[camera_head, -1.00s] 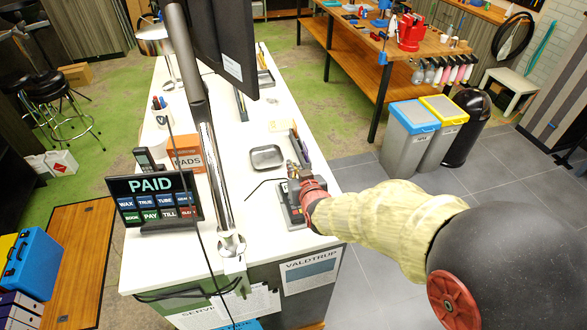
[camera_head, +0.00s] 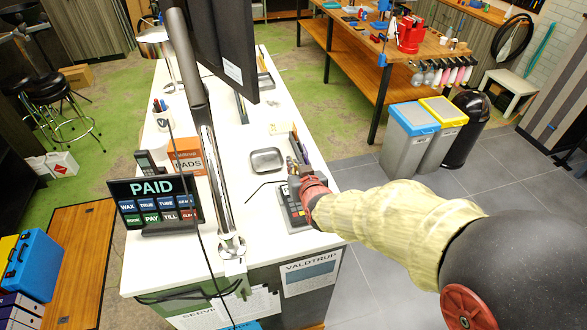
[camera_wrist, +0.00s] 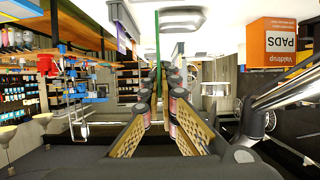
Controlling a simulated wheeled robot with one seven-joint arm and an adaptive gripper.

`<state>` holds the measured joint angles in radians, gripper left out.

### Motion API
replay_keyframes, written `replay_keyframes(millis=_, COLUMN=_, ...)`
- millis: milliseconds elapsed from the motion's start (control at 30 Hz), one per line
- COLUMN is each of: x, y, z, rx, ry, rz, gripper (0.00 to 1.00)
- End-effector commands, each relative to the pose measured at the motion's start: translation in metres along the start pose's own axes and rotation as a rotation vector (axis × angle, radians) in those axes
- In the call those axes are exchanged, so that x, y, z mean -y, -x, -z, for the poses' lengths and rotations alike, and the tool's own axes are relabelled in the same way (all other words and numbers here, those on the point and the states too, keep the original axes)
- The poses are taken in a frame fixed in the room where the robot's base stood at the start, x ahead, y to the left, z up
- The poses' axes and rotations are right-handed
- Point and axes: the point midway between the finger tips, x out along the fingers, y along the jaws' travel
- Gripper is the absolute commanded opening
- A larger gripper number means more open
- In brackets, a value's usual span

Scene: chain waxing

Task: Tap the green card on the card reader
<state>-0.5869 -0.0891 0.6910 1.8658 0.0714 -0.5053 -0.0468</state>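The card reader (camera_head: 293,213) is a dark keypad terminal lying at the front right of the white counter. My gripper (camera_head: 295,168) is at the far edge of the reader and partly hides its upper end; the height between them is hard to judge. In the wrist view, my gripper (camera_wrist: 160,75) has its two fingers close together around a thin green strip, the green card (camera_wrist: 157,45) seen edge-on. The card is not clearly visible in the head view. The dark display sign (camera_head: 154,203) on the counter reads "PAID".
A metal tray (camera_head: 266,159) lies behind the reader. An orange pads box (camera_head: 187,155) and a metal pole (camera_head: 208,150) stand to the left. The wrist view also shows the pads box (camera_wrist: 282,45). Bins (camera_head: 410,135) stand on the floor beyond the counter.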

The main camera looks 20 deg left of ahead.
Motion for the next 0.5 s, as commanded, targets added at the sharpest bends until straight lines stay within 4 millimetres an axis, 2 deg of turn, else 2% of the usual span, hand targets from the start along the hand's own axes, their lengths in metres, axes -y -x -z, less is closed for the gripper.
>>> replay_keyframes(millis=300, x=0.0, y=0.012, z=0.029, rx=-0.001, ry=0.0, rz=0.0, gripper=0.0)
replay_keyframes(millis=500, x=0.0, y=0.016, z=0.039, rx=0.0, ry=0.0, rz=0.0, gripper=0.0)
